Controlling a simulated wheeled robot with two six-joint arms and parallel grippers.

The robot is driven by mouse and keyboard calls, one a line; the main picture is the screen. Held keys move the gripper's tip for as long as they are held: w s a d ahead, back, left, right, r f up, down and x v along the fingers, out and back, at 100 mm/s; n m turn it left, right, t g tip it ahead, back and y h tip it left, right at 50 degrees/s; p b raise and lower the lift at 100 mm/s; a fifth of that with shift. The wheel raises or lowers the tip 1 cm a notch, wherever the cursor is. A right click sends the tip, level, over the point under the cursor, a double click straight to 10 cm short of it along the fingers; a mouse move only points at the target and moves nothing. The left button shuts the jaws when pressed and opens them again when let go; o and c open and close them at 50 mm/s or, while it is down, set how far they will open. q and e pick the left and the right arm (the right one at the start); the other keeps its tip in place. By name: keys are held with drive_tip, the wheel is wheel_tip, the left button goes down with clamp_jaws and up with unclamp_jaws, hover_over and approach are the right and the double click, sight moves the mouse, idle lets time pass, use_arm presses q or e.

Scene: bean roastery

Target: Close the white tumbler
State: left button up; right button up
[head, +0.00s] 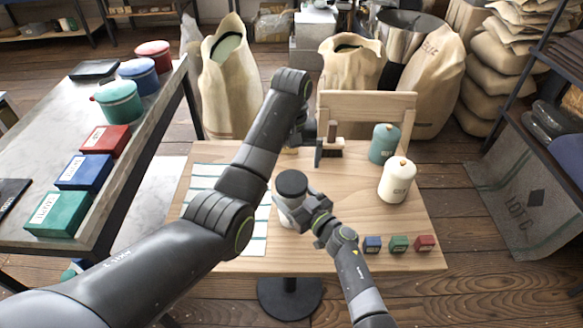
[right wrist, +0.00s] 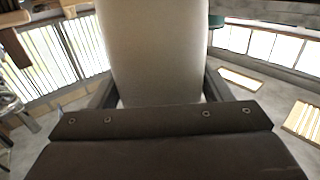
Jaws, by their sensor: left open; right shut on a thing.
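The white tumbler (head: 287,212) stands on the wooden table, partly hidden behind my right gripper (head: 303,212). A dark round lid (head: 292,183) shows at its top; I cannot tell how firmly it sits. My right gripper is shut around the tumbler's side. In the right wrist view the pale tumbler wall (right wrist: 155,50) fills the space between the fingers. My left gripper (head: 301,136) is open, beyond and above the tumbler near the table's far side. Its fingers are small and partly hidden by my own arm.
A brush (head: 330,147), a teal canister (head: 384,142) and a white canister (head: 397,181) stand at the back and right. Blue (head: 372,244), green (head: 398,243) and red (head: 424,242) boxes line the front right. A striped cloth (head: 204,182) lies left. A chair (head: 367,107) stands behind.

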use_arm(q)
drive_tip(key=shift+r, duration=0.25)
use_arm(e)
drive_tip(key=o, duration=2)
drive_tip(key=shift+c, duration=0.2)
drive_tip(key=shift+s, duration=0.1)
use_arm(q)
drive_tip(key=shift+r, duration=0.1)
use_arm(e)
drive_tip(key=shift+s+d, duration=0.2)
drive_tip(key=shift+d, duration=0.05)
use_arm(q)
wheel_tip(320, 180, up, 2)
drive_tip(key=shift+r+p, duration=0.1)
drive_tip(key=shift+p, duration=1.1)
use_arm(e)
drive_tip(key=v, duration=1.6)
drive_tip(key=shift+s, duration=0.35)
drive_tip(key=shift+d, duration=0.15)
